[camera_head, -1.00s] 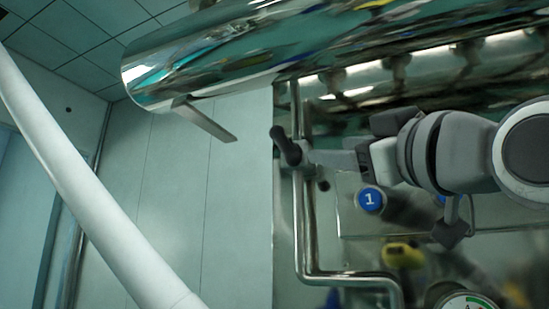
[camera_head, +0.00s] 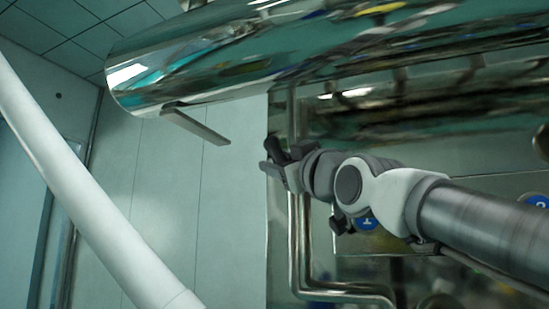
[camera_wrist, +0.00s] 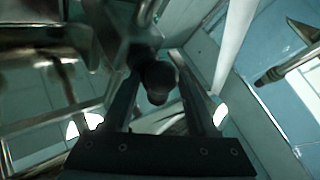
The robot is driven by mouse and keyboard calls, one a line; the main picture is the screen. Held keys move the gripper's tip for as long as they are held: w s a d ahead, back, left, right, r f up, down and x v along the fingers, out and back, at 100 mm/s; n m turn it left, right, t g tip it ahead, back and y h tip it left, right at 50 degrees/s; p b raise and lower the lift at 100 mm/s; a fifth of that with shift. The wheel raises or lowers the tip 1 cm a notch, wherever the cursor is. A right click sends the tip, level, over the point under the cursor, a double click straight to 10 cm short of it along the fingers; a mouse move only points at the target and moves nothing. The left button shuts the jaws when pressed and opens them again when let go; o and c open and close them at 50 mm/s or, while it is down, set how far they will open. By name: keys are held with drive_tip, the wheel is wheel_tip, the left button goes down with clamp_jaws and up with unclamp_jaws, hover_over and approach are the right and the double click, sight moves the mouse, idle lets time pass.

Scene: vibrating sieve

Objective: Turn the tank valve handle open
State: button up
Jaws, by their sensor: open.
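The tank valve handle appears to be the dark, rounded grip (camera_head: 277,149) on the vertical steel pipe, left of centre in the head view. In the wrist view its dark rounded end (camera_wrist: 158,82) shows between my two fingers. My gripper (camera_head: 272,172) is at the handle, reaching in from the right. In the wrist view the fingers of my gripper (camera_wrist: 160,68) stand apart on both sides of the handle, with no clear sign that they touch it. The valve body is partly hidden behind my gripper.
A large shiny horizontal cylinder (camera_head: 220,65) spans the space above my arm, with a flat metal bar (camera_head: 195,123) under its left end. A bent steel pipe (camera_head: 305,245) runs below the handle. The wall at left is bare.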

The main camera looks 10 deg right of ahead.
clamp_jaws()
idle(0.3)
drive_tip(key=shift+f+b, duration=0.15)
drive_tip(key=shift+b, duration=0.55)
drive_tip(key=shift+f+m+t+b, duration=0.1)
drive_tip(key=shift+m+t+b, duration=0.2)
drive_tip(key=shift+m+b, duration=0.1)
drive_tip(key=m+t+h+b, duration=0.1)
drive_tip(key=b, duration=0.3)
drive_tip(key=shift+w+m, duration=0.15)
drive_tip(key=shift+m, duration=0.25)
drive_tip(key=shift+m+t+h+b, duration=0.3)
drive_tip(key=shift+m+t+b, duration=0.15)
drive_tip(key=shift+b, duration=0.25)
drive_tip(key=m+t+h+b, duration=0.1)
drive_tip(key=m+h+b, duration=0.1)
drive_tip(key=b, duration=0.1)
drive_tip(key=shift+m, duration=0.35)
drive_tip(key=shift+a+r+m+t+h+b, duration=0.2)
drive_tip(key=shift+m+t+h+b, duration=0.25)
drive_tip(key=shift+m+h+b, duration=0.45)
